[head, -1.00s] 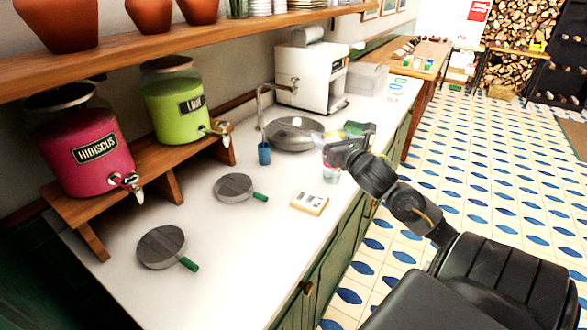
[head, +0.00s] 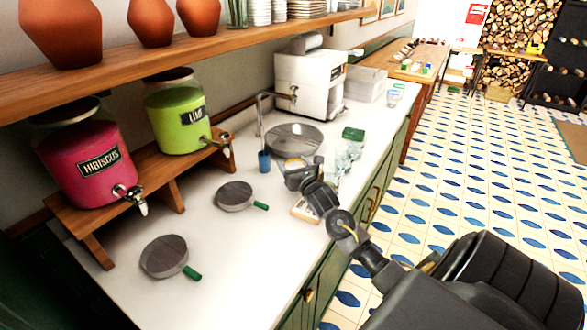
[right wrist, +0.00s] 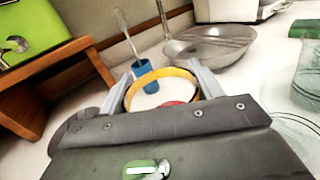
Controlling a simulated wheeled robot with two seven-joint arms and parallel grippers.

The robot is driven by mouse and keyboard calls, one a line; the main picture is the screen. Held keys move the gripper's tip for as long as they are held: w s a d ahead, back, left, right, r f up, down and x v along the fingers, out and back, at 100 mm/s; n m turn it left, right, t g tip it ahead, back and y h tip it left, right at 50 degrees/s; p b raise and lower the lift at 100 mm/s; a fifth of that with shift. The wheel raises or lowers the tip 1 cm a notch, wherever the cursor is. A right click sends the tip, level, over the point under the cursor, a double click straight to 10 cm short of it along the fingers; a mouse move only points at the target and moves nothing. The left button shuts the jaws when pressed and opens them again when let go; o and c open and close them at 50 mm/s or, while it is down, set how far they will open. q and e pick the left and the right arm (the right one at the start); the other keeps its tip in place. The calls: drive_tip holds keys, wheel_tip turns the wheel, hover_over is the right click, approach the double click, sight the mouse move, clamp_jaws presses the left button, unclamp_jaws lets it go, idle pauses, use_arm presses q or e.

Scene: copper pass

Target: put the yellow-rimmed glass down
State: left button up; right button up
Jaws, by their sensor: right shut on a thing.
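The yellow-rimmed glass (right wrist: 160,73) is between the two fingers of my right gripper (right wrist: 164,88) in the right wrist view. The gripper is shut on it. Something red shows low inside the rim; the glass's lower part is hidden by the gripper body. In the head view my right gripper (head: 293,168) is over the white counter (head: 225,262), in front of the sink basin and right of the blue cup. The glass is mostly hidden there, and I cannot tell whether its base touches the counter. My left gripper is not in view.
A blue cup (head: 264,162) stands close by the steel basin (head: 296,140). Clear glasses (head: 347,153) and a green block (head: 353,134) are to the right. Two grey discs with green handles (head: 235,196) (head: 164,257) lie below the dispensers. A small board (head: 303,211) is partly hidden.

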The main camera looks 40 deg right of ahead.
drive_tip(key=shift+f, duration=1)
drive_tip(key=shift+f, duration=0.1)
drive_tip(key=o, duration=1.2)
drive_tip(key=shift+c, duration=0.2)
drive_tip(key=shift+s, duration=0.1)
drive_tip(key=b+v, duration=0.2)
drive_tip(key=v, duration=1)
